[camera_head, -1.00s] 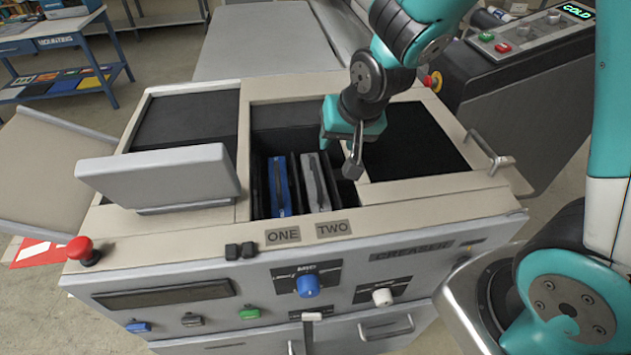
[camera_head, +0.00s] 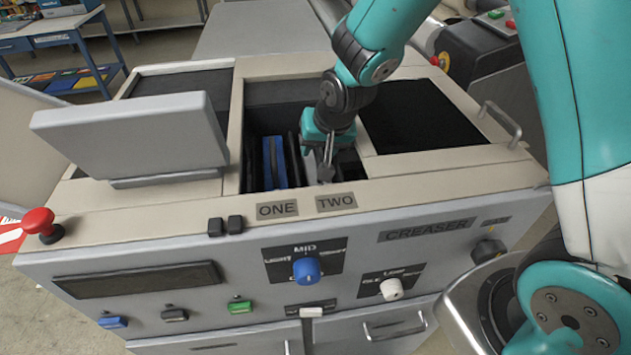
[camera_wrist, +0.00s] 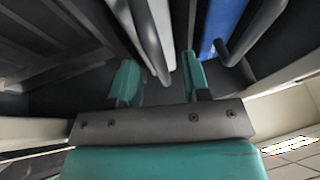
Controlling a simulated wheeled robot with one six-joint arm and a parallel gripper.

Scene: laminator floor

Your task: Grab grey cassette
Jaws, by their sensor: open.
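My gripper (camera_head: 325,165) is open and reaches down into the slotted bay of the creaser, over the slot marked TWO. It hides most of the grey cassette in the head view. In the wrist view, the light grey cassette (camera_wrist: 157,18) and a dark bar in front of it appear ahead of the gap between the two teal fingers (camera_wrist: 158,82). I cannot tell whether the fingers touch it. The blue cassette (camera_head: 275,160) stands upright in the slot marked ONE, to the left in the head view; it also shows at upper right in the wrist view (camera_wrist: 220,22).
The creaser's beige front rim (camera_head: 400,188) and dark bay walls surround the gripper closely. A raised grey panel (camera_head: 130,138) stands at left. A red mushroom button (camera_head: 38,222) is at the front left corner. A dark recess (camera_head: 425,118) lies to the right.

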